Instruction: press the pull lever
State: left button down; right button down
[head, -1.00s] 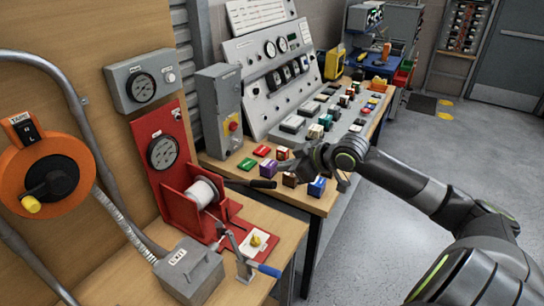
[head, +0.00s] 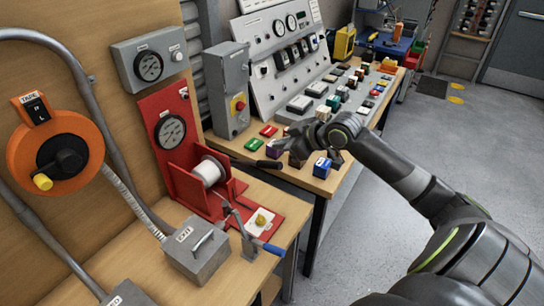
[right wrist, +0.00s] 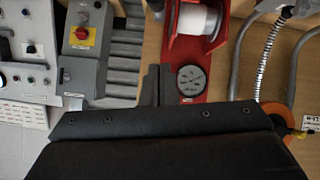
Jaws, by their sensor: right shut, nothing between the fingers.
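The red puller unit (head: 195,188) carries a white spool (head: 209,171) and stands on the left bench. A lever with a black grip (head: 262,163) reaches right from it. A second lever with a blue grip (head: 270,248) sits lower, at the front of the unit. No readable label shows which is the pull lever. My right gripper (head: 277,149) is shut and empty, close by the black grip's outer end; contact cannot be told. In the right wrist view the shut fingers (right wrist: 157,86) point toward the red panel and its gauge (right wrist: 191,80). My left gripper is out of view.
Several small coloured boxes, including a blue one (head: 322,168), sit on the right bench near my gripper. A grey switch box (head: 228,90) stands behind. A grey exit box (head: 197,250) sits front left. The floor at right is open.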

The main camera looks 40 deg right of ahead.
jog(key=p, duration=0.2)
send_over(272, 164)
jog(key=a, duration=0.1)
notch_tip(272, 164, down, 3)
jog(key=f, duration=0.3)
jog(key=shift+w+d+f+p, duration=0.15)
jog(key=shift+w+d+p, duration=0.15)
jog(key=shift+p, duration=0.1)
jog(key=shift+s+d+f, duration=0.25)
jog(key=shift+s+f, duration=0.05)
jog(key=shift+f, duration=0.25)
jog(key=shift+w, duration=0.1)
jog(key=shift+a, duration=0.1)
